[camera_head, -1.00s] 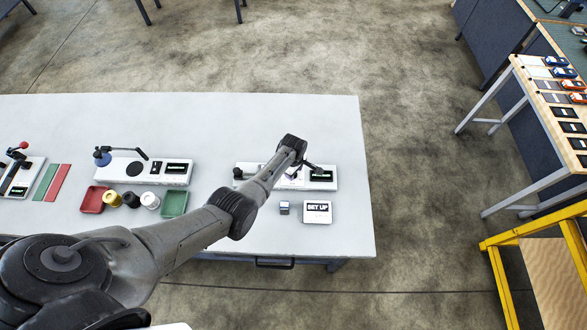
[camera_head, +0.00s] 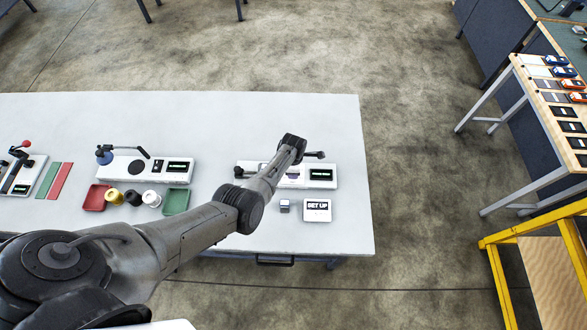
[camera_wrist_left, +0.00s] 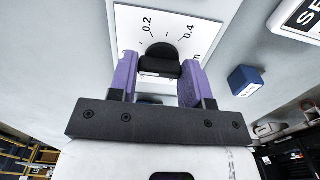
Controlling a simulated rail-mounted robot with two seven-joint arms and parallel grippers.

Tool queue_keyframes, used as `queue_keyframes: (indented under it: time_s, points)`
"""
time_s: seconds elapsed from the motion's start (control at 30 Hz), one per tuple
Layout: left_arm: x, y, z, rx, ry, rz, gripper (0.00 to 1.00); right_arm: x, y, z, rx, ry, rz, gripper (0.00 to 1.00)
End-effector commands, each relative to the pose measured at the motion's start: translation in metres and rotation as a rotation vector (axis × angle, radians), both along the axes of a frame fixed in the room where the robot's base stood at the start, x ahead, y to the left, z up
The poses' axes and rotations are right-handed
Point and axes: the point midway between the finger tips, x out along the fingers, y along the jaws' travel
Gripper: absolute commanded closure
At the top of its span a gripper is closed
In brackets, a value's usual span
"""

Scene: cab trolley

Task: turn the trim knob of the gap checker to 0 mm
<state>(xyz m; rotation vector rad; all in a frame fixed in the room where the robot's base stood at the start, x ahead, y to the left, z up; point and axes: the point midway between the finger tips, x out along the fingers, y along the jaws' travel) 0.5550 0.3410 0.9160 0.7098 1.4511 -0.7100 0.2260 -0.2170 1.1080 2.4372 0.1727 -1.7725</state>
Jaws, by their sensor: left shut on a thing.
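The gap checker (camera_head: 331,184) is a white unit near the table's right end, with a lit green display (camera_head: 321,174). In the left wrist view its white scale plate (camera_wrist_left: 126,22) shows the marks 0.2 and 0.4. The black trim knob (camera_wrist_left: 160,66) stands on that plate. My left gripper (camera_wrist_left: 161,78) has its purple pads on both sides of the knob and is shut on it. Which mark the knob points at cannot be told, and the display is too small to read. In the head view my left arm covers part of the checker. My right gripper is out of view.
A small block (camera_head: 284,206) and a SET UP sign (camera_head: 317,211) stand in front of the checker. Red (camera_head: 95,203) and green (camera_head: 177,207) trays, several spools and other devices are further left. The table behind the checker is clear.

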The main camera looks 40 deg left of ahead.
Motion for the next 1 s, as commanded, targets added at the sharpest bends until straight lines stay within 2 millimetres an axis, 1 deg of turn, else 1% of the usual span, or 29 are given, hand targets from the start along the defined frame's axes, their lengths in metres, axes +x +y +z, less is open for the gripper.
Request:
queue_keyframes:
  time_s: [0.5,0.53,0.6,0.77,1.0]
  points:
    - [0.0001,0.0004,0.0006,0.001,0.001,0.014,0.79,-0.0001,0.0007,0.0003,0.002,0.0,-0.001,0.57]
    - [0.0001,0.0004,0.0006,0.001,0.001,0.014,0.53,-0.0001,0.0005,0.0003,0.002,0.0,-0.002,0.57]
    - [0.0001,0.0004,0.0006,0.001,0.001,0.014,0.46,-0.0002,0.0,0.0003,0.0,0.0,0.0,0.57]
    - [0.0001,0.0003,0.0004,0.001,0.001,0.014,0.31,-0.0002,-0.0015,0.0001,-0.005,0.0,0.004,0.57]
    - [0.0001,0.0002,0.0008,0.0,0.0,0.014,0.3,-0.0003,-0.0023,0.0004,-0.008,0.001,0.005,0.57]
